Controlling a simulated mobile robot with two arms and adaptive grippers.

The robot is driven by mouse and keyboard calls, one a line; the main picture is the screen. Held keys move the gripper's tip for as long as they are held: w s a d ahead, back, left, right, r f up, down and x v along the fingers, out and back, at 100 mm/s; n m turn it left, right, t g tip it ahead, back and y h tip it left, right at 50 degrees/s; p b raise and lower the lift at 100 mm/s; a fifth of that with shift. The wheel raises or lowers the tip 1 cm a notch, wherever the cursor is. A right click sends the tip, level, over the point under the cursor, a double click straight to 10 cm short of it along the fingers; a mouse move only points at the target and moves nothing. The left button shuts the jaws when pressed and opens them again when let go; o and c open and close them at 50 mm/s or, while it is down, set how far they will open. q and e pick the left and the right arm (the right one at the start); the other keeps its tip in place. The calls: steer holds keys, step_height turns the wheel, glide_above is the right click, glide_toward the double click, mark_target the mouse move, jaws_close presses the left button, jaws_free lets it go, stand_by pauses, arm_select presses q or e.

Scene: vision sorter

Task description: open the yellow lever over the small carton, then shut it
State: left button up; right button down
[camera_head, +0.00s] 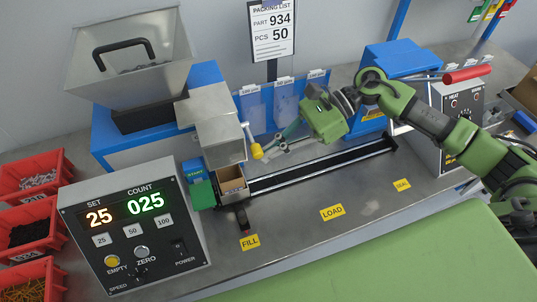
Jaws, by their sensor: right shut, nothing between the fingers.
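The yellow lever (257,152) has a yellow knob on a short arm at the right side of a grey metal chute (220,138). The small brown carton (231,179) stands below the chute, at the left end of a dark rail. My right gripper (274,146) is shut and empty, with its fingertips just right of the yellow knob. I cannot tell whether they touch it. My left gripper is not in view.
A counter box (135,235) shows SET 25 and COUNT 025. Red bins (38,175) stand at the left. A dark rail (320,165) runs rightward from the carton. A red-handled press (467,74) stands at the right. The bench near the LOAD label (332,212) is clear.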

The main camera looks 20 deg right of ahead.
steer(key=shift+w+r+m+g+b, duration=0.1)
steer(key=shift+r+m+g+b, duration=0.55)
steer(key=shift+r+m+g, duration=0.95)
steer(key=shift+r, duration=0.2)
steer(key=shift+r, duration=0.1)
step_height(320, 180, up, 10)
glide_above(259, 150)
steer(key=d, duration=0.2)
steer(key=shift+w+d, duration=0.2)
steer(key=shift+w, duration=0.05)
